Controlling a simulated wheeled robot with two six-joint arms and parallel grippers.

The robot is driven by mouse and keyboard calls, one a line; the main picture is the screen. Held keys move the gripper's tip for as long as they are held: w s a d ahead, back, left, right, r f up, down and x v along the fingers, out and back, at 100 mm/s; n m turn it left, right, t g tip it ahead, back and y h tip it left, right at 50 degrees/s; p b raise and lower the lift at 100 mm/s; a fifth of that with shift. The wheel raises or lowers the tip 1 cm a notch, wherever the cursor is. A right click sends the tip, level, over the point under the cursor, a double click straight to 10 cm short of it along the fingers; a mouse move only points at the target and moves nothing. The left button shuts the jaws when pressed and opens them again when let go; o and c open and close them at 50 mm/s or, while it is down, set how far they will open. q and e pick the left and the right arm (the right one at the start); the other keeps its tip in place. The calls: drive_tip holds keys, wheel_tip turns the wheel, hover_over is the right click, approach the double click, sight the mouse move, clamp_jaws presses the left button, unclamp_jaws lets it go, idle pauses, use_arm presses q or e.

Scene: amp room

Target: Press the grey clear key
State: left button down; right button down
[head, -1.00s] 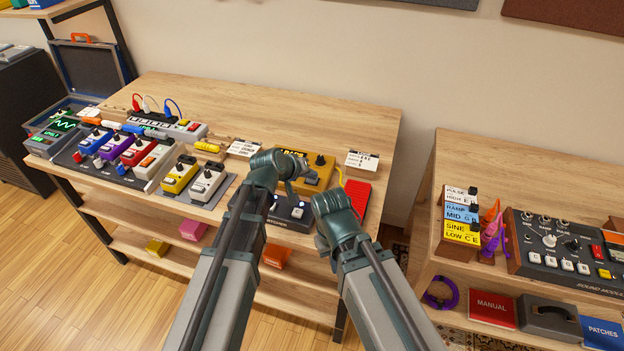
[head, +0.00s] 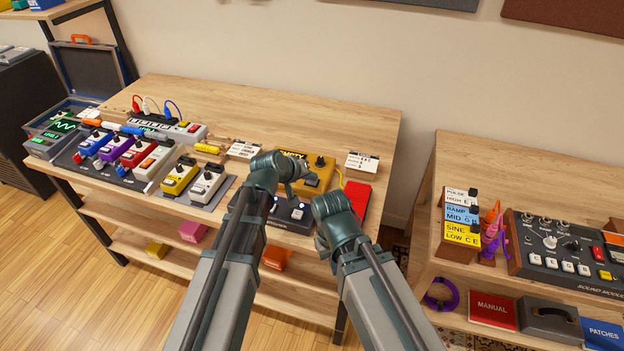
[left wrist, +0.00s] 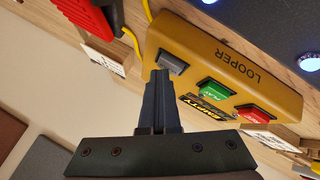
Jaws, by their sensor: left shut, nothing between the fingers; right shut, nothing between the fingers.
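The looper (head: 322,166) is a yellow box on the table in the head view. It also shows large and upside down in the left wrist view (left wrist: 215,60), with a grey key (left wrist: 172,63), a green key (left wrist: 217,90) and a red key (left wrist: 254,113). Its display (left wrist: 208,108) reads EMPTY. My left gripper (head: 298,180) is shut and empty, with its fingertips (left wrist: 160,74) right at the grey key; whether they touch it I cannot tell. My right gripper (head: 324,240) is shut and empty near the table's front edge.
A red pedal (head: 357,196) stands right of the looper, and a dark pedal with lit switches (head: 296,214) in front. Coloured pedals (head: 120,150) fill the table's left. The back of the table (head: 270,105) is clear. A second table (head: 530,165) stands at right.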

sight(310, 183)
use_arm(q)
drive_tip(key=shift+r+p, duration=0.55)
drive_tip(key=shift+r, duration=0.15)
wheel_tip(310, 183, up, 5)
drive_tip(key=p, duration=0.5)
drive_tip(key=shift+r, duration=0.1)
idle(0.4)
drive_tip(key=s+f+m+g, duration=0.1)
drive_tip(key=s, duration=0.3)
drive_tip(key=s+f+m+g+y, duration=0.1)
drive_tip(key=s+f, duration=0.1)
drive_tip(key=s, duration=0.2)
drive_tip(key=s+f+m+g+y, duration=0.1)
drive_tip(key=s, duration=0.3)
drive_tip(key=shift+f+g, duration=0.35)
drive_tip(key=shift+g, duration=0.05)
drive_tip(key=s+a+f+m+g+y, duration=0.1)
drive_tip(key=s+a+g+y, duration=0.1)
drive_tip(key=s, duration=0.5)
drive_tip(key=s+a+m+g+y, duration=0.1)
drive_tip(key=s+a+g+y, duration=0.1)
drive_tip(key=s, duration=0.4)
drive_tip(key=shift+s+a+f+m+y, duration=0.3)
drive_tip(key=shift+s+a+f+y, duration=0.1)
drive_tip(key=shift+a, duration=0.4)
